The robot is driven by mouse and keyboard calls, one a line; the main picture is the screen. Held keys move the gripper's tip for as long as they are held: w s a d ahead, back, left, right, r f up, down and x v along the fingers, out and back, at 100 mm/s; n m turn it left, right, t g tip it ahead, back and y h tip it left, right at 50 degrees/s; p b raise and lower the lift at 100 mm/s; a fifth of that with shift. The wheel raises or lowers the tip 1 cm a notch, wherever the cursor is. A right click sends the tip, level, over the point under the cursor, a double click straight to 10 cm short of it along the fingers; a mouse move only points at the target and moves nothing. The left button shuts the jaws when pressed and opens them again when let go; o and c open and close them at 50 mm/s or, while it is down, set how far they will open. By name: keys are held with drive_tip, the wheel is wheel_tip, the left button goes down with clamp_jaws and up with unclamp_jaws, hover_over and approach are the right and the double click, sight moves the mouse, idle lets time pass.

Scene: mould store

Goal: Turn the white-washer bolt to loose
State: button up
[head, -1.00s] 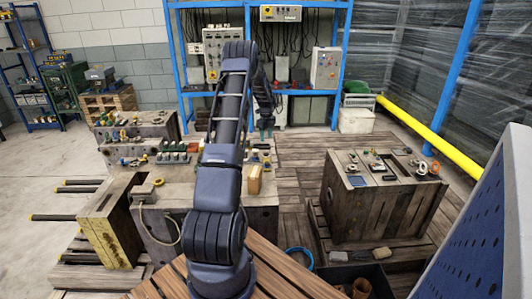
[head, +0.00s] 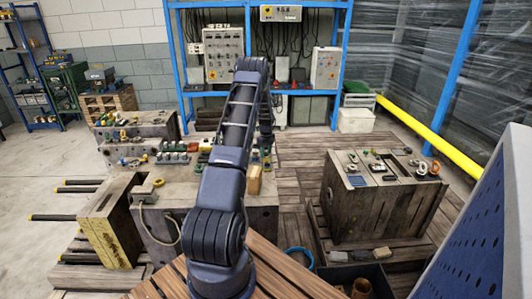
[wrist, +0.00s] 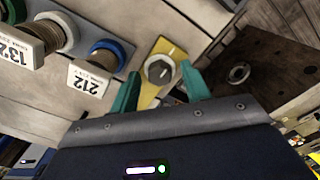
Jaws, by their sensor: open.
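In the wrist view my gripper (wrist: 161,72) is open, its two green fingers apart on either side of a grey hex bolt head (wrist: 159,69). This head sits on a yellow plate (wrist: 154,93) with a pale mark on it. I cannot tell whether its washer is white, or whether the fingers touch it. In the head view my arm hides most of the gripper and the bolt.
In the head view, a wooden block (head: 254,180) stands on the near mould block (head: 262,217). Another mould block (head: 375,210) stands at the right. A pale ring (wrist: 238,73) shows on a dark surface in the wrist view.

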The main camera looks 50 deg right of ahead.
drive_tip(key=c, duration=1)
drive_tip(key=shift+n, duration=0.3)
